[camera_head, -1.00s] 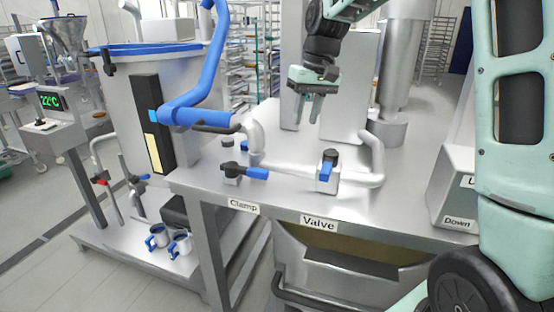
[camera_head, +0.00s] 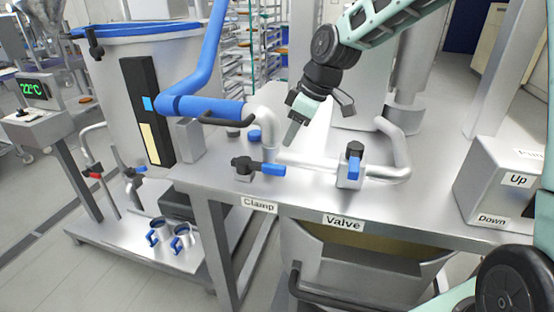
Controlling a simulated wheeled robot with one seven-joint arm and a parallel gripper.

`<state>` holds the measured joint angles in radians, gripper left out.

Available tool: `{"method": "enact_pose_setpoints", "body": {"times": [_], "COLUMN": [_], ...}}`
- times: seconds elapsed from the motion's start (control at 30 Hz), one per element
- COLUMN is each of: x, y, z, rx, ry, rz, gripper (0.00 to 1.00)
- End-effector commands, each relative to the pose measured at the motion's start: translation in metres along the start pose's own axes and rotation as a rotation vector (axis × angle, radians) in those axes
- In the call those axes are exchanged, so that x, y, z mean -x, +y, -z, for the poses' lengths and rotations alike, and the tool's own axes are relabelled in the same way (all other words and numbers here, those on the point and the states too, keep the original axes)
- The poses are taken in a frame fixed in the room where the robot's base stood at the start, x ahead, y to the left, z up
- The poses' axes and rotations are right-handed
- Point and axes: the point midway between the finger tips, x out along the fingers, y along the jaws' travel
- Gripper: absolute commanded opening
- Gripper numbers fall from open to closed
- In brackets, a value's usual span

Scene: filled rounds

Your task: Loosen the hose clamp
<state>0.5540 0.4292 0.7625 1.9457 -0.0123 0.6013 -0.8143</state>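The hose clamp (camera_head: 257,167) has a black knob and a blue-tipped handle pointing right, on the steel table behind the "Clamp" label (camera_head: 259,205). A blue hose (camera_head: 205,105) comes down from above and meets the silver pipe (camera_head: 264,128) behind the clamp. My gripper (camera_head: 292,134) is above the table, right of the pipe's bend and up and right of the clamp, apart from its handle. Its fingers point down and slightly left. They are seen edge-on, so the gap between them is hidden.
A control box (camera_head: 500,185) marked Up and Down is at the right. A large vat (camera_head: 110,90) is at the left. The table front between clamp and valve is clear.

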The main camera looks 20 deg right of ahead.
Motion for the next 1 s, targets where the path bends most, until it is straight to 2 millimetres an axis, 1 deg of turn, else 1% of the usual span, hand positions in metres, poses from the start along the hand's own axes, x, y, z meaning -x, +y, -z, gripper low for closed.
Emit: {"method": "enact_pose_setpoints", "body": {"times": [0.03, 0.1, 0.3, 0.5, 0.7, 0.93, 0.97, 1.0], "x": [-0.011, -0.025, -0.065, -0.092, -0.102, -0.103, -0.103, -0.103], "y": [-0.002, -0.002, -0.002, -0.001, 0.0, 0.0, 0.0, 0.0], "z": [0.001, 0.001, 0.001, 0.001, 0.0, 0.0, 0.0, 0.0], "rx": [0.001, 0.0, 0.0, -0.001, -0.001, -0.001, -0.001, -0.001], "ry": [-0.001, -0.002, -0.002, 0.0, 0.0, 0.0, 0.0, 0.0], "rz": [0.007, 0.007, 0.005, 0.002, -0.001, -0.001, -0.001, -0.001], "gripper": [0.31, 0.31, 0.31, 0.31, 0.31, 0.31, 0.28, 0.17]}}
